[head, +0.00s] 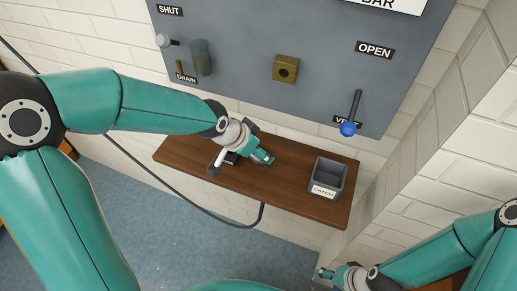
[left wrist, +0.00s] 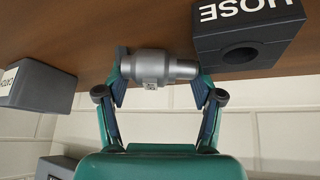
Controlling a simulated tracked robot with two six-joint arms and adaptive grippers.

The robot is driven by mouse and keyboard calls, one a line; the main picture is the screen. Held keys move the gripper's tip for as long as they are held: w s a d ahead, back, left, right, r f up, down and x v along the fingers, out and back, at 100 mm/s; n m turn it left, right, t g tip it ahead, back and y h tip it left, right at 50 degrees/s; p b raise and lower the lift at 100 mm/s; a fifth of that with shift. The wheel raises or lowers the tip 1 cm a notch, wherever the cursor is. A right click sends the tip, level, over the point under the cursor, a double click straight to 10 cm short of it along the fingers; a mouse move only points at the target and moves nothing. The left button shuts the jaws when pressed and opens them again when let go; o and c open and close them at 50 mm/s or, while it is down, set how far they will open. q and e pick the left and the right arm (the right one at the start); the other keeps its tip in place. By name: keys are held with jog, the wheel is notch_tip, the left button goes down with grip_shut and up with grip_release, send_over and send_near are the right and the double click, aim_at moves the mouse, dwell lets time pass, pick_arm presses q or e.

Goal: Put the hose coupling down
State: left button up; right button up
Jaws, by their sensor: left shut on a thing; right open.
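The hose coupling (left wrist: 152,66) is a grey metal cylinder with stepped ends. My left gripper (left wrist: 158,84) is shut on it, with one finger at each end. In the left wrist view it lies across the wooden shelf (left wrist: 100,30), close to its surface; I cannot tell whether it touches. In the head view my left gripper (head: 262,157) is low over the middle of the shelf (head: 185,155), and the coupling cannot be made out clearly there. My right gripper (head: 337,276) is open and empty at the bottom, away from the shelf.
A dark block marked HOSE (left wrist: 250,38) with a round hole is beside the coupling. A grey open box marked CATCH (head: 327,178) stands at the shelf's right. A grey panel (head: 330,60) with a blue-knobbed lever (head: 348,128) rises behind. A black hose (head: 225,218) hangs in front.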

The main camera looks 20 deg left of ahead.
pick_arm(q)
jog(key=o, duration=1.6)
jog(key=shift+c, duration=0.2)
jog(key=shift+s+a+r, duration=0.1)
jog(key=shift+r, duration=0.25)
jog(key=v, duration=1.1)
jog(key=shift+s+r+p, duration=0.15)
jog(key=shift+p, duration=0.15)
